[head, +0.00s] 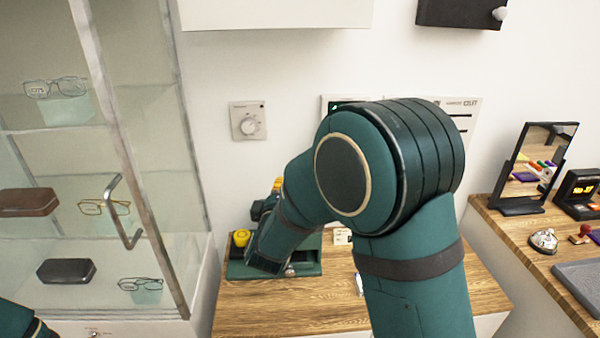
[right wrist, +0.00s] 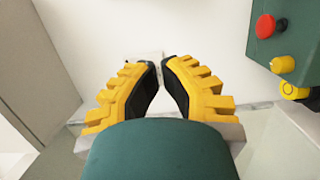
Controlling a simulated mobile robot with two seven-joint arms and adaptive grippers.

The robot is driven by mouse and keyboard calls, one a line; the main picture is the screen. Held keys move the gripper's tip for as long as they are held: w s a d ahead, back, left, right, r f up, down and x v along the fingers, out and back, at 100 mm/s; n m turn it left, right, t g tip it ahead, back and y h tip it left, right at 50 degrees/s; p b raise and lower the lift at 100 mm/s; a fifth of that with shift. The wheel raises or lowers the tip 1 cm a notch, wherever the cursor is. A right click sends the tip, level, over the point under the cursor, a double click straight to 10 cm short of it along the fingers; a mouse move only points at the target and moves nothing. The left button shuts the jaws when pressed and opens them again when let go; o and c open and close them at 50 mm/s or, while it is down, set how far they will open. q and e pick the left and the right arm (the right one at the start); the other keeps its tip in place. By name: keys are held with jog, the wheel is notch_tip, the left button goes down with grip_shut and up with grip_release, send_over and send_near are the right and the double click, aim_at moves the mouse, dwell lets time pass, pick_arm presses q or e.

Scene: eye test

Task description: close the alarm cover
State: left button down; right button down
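I cannot make out the alarm cover for certain in either view. A green unit (head: 308,262) with a yellow knob (head: 241,237) stands on the wooden counter, partly behind my right arm. In the right wrist view a green box (right wrist: 286,45) at the right carries a red button (right wrist: 266,26) and yellow parts. My right gripper (right wrist: 160,64) has yellow ribbed fingers with black pads. Its tips nearly meet, nothing shows held, and it is in front of the white wall. In the head view my right arm hides much of the gripper. My left gripper is out of view.
A glass cabinet (head: 140,150) with eyeglasses stands at the left. A dial plate (head: 249,121) is on the wall. My right arm covers part of a wall panel (head: 466,108). A mirror (head: 535,165) and desk bell (head: 544,239) stand on the right counter. The left counter's front (head: 285,309) is clear.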

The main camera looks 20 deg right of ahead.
jog(key=w+d+b, duration=0.1)
jog(key=w+d, duration=0.6)
jog(key=d, duration=0.1)
jog(key=shift+w+d, duration=0.25)
jog(key=shift+w, duration=0.05)
jog(key=shift+f, duration=0.1)
jog(key=shift+s+d, duration=0.1)
jog(key=shift+d, duration=0.05)
jog(key=shift+s+d+n+t+y+b, duration=0.3)
jog(key=shift+d+n+y+b, duration=0.1)
jog(key=shift+y, duration=0.2)
jog(key=shift+y, duration=0.3)
